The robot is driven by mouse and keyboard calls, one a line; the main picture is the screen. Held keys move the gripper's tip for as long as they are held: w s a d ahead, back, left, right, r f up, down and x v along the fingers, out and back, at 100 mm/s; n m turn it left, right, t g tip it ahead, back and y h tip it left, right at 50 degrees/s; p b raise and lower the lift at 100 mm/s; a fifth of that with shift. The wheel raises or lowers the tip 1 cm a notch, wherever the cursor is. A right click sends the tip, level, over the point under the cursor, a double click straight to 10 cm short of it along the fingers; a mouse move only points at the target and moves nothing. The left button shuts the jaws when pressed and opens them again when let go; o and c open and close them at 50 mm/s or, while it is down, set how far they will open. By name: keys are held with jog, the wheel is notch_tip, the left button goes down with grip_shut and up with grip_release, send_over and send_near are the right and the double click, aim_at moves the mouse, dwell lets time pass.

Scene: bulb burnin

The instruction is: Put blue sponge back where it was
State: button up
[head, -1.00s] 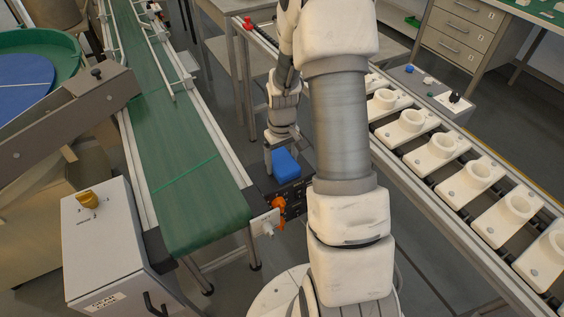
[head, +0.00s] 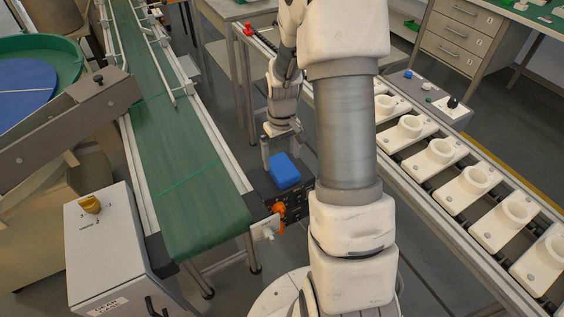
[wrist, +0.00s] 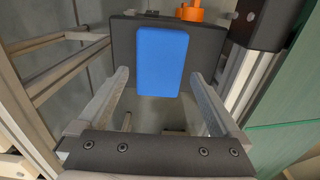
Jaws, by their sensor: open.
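The blue sponge (head: 285,171) lies flat on top of a dark box (head: 299,194) beside the end of the green conveyor. In the wrist view the sponge (wrist: 162,58) rests on the dark box top (wrist: 122,45), near the edge closest to the gripper. My gripper (head: 282,145) is just behind the sponge in the head view. In the wrist view my gripper (wrist: 158,76) is open, with its fingers spread wider than the sponge. Nothing is held between them, and a gap shows between the sponge and the gripper's palm.
An orange knob (head: 278,209) sticks out at the front of the dark box. The green conveyor (head: 185,165) runs along the left. A rail line with white holders (head: 437,155) runs along the right. A grey control box (head: 105,250) stands at the front left.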

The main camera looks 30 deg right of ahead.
notch_tip(320, 180, up, 8)
jog(key=p, duration=0.1)
notch_tip(320, 180, up, 13)
jog(key=t, duration=0.3)
send_over(282, 166)
jog(key=s+a, duration=0.6)
jog(key=a, duration=0.1)
jog(key=s+a+r+t, duration=0.1)
jog(key=s+a+r, duration=0.25)
jog(key=s, duration=0.35)
jog(key=s+a+r+t, duration=0.2)
jog(key=s+r, duration=0.2)
jog(key=s, duration=0.2)
notch_tip(282, 166, up, 12)
jog(key=p, duration=1.3)
jog(key=shift+f, duration=0.15)
jog(key=shift+w, duration=0.1)
